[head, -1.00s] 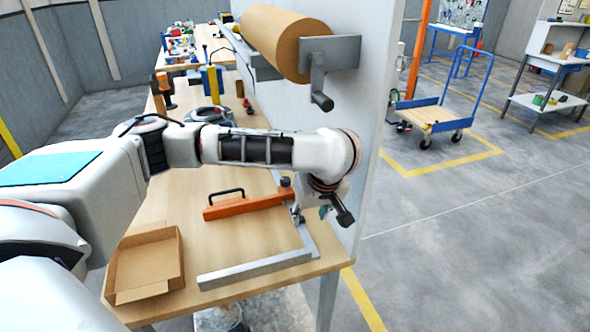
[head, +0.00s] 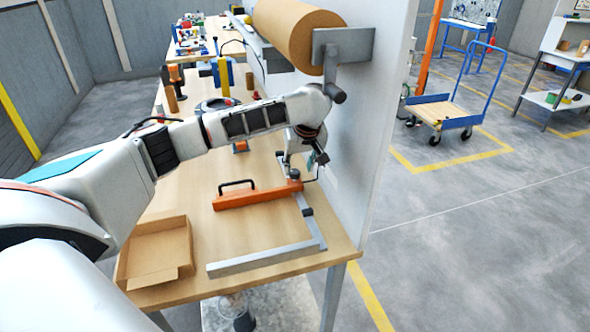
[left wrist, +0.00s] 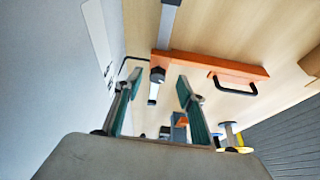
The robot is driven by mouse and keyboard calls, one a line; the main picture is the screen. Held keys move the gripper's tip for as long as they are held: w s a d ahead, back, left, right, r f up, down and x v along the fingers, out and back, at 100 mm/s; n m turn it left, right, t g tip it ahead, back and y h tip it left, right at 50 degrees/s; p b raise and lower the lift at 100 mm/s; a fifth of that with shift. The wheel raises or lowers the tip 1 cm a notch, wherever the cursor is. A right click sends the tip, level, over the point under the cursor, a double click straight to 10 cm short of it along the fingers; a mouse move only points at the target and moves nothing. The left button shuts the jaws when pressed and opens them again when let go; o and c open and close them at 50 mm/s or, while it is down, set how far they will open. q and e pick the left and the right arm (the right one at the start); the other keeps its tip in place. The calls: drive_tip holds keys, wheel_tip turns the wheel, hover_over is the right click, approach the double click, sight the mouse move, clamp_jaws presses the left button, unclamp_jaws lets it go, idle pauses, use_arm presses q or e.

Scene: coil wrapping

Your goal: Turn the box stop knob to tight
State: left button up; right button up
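The orange box stop bar (head: 245,196) lies across the grey metal rail on the table, with a black handle on top. A dark knob (head: 294,174) sits at its right end; the knob also shows in the left wrist view (left wrist: 157,74), along with the orange bar (left wrist: 225,68). My left gripper (head: 303,163) is above the bar's right end, close to the knob. In the left wrist view its two green-grey fingers (left wrist: 159,82) are apart, with the knob seen between the tips. Whether they touch it I cannot tell. My right gripper is not in view.
A grey L-shaped metal rail (head: 265,259) lies on the table, with a small dark piece on it. An open cardboard box (head: 157,252) stands at the front left. A white panel (head: 372,130) with a brown paper roll (head: 297,32) and crank borders the table on the right.

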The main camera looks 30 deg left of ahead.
sight(295, 171)
use_arm(q)
drive_tip(key=shift+w+a+f, duration=0.2)
drive_tip(key=shift+w+a, duration=0.35)
drive_tip(key=shift+a, duration=0.05)
drive_tip(key=shift+w+a+f, duration=0.15)
drive_tip(key=shift+w+a, duration=0.35)
drive_tip(key=shift+a, duration=0.05)
drive_tip(key=x, duration=0.2)
drive_tip(key=shift+f, duration=0.3)
drive_tip(key=shift+x, duration=0.85)
